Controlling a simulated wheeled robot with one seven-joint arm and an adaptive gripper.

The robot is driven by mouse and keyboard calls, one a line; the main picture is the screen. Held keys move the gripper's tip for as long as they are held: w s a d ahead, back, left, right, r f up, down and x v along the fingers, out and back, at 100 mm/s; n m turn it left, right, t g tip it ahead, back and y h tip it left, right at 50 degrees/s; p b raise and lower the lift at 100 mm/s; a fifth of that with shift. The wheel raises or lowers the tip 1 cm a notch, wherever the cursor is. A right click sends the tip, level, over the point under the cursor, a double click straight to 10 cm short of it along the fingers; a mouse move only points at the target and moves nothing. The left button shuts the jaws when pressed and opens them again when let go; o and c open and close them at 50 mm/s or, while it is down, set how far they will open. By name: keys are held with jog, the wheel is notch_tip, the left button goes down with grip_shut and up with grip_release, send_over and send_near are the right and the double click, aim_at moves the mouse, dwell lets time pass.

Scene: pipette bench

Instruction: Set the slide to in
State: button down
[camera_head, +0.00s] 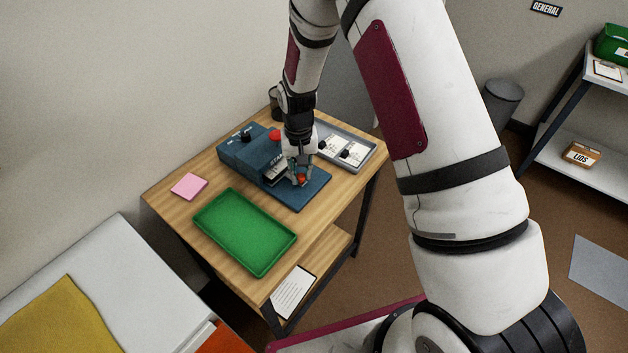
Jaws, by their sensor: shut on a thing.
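A blue bench device (243,153) stands on the wooden table, with a flat blue base plate (314,191) reaching out to its right front. My gripper (299,179) points down over this plate, in front of the device's housing. It is shut on a small orange-red piece (301,178), which looks like the slide's knob, mostly hidden between the fingers. A pale, dark-edged part with lettering (275,172) shows just left of the fingers. The slide's track and its exact position are hidden by my gripper.
A green tray (209,215) lies in front of the device, with a pink note pad (188,186) to its left. A grey tray (361,164) with white cards sits behind the base plate. A red button (274,134) and dark cup (274,102) are close to my wrist.

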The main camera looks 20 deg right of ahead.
jog(key=shift+w+a+b, duration=0.35)
jog(key=shift+w+a, duration=0.25)
jog(key=shift+w, duration=0.2)
jog(key=c, duration=1.4)
grip_release()
jog(key=shift+a, duration=0.1)
notch_tip(320, 180, up, 12)
jog(key=shift+r, duration=0.1)
